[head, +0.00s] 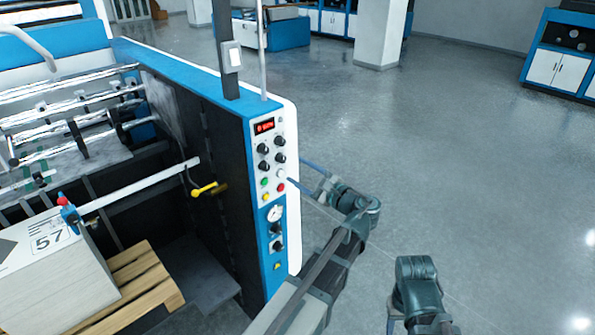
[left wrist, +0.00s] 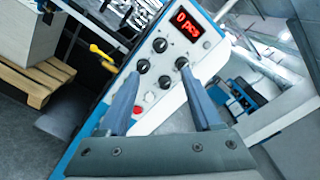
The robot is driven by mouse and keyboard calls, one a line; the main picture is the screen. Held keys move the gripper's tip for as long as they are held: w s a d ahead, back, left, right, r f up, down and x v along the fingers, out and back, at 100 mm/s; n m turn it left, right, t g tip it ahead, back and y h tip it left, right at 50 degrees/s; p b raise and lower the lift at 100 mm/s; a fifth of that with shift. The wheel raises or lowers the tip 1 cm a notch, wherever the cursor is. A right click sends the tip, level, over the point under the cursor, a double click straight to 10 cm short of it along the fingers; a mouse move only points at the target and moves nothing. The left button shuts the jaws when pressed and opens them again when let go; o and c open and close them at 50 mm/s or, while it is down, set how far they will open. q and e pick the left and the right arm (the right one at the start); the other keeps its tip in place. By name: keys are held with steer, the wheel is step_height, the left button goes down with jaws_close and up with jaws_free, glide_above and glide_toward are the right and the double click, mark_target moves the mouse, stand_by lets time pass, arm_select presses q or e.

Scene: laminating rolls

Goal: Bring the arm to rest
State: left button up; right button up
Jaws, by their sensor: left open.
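My left gripper (head: 300,174) is at the right side of the machine's control panel (head: 265,142), its fingers pointing toward the panel. In the left wrist view my left gripper (left wrist: 159,72) has its two blue-grey fingers apart with nothing between them. The panel's knobs and red display (left wrist: 188,28) lie beyond the fingertips. I cannot tell whether a finger touches the panel. A dark green link of my right arm (head: 416,285) shows at the bottom; its gripper is not visible.
The blue and white machine fills the left side. A paper stack (head: 55,285) sits on a wooden pallet (head: 150,272). A yellow handle (head: 204,190) sticks out inside the machine. A white column (head: 380,35) and blue cabinets (head: 562,65) stand farther back. The grey floor at right is clear.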

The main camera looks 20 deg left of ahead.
stand_by(0.3)
arm_select(q)
steer(key=s+d+f+n+g+h+b, duration=0.1)
steer(key=s+d+f+n+h+b, duration=0.15)
steer(key=f, duration=0.45)
steer(key=s+d+f+n+g+h+b, duration=0.1)
steer(key=s+f+h+b, duration=0.15)
steer(key=f, duration=0.45)
steer(key=s+d+f+n+g+h+b, duration=0.2)
steer(key=s+d+f+n+h+b, duration=0.1)
steer(key=s+d+f, duration=0.5)
steer(key=s+d+f+n+g+h+b, duration=0.3)
steer(key=s+d+f+h+b, duration=0.3)
steer(key=d+f, duration=0.5)
step_height(320, 180, down, 3)
steer(key=s+h, duration=0.1)
steer(key=s, duration=0.1)
steer(key=shift+s+d, duration=0.3)
steer(key=shift+d, duration=0.1)
steer(key=shift+f, duration=0.1)
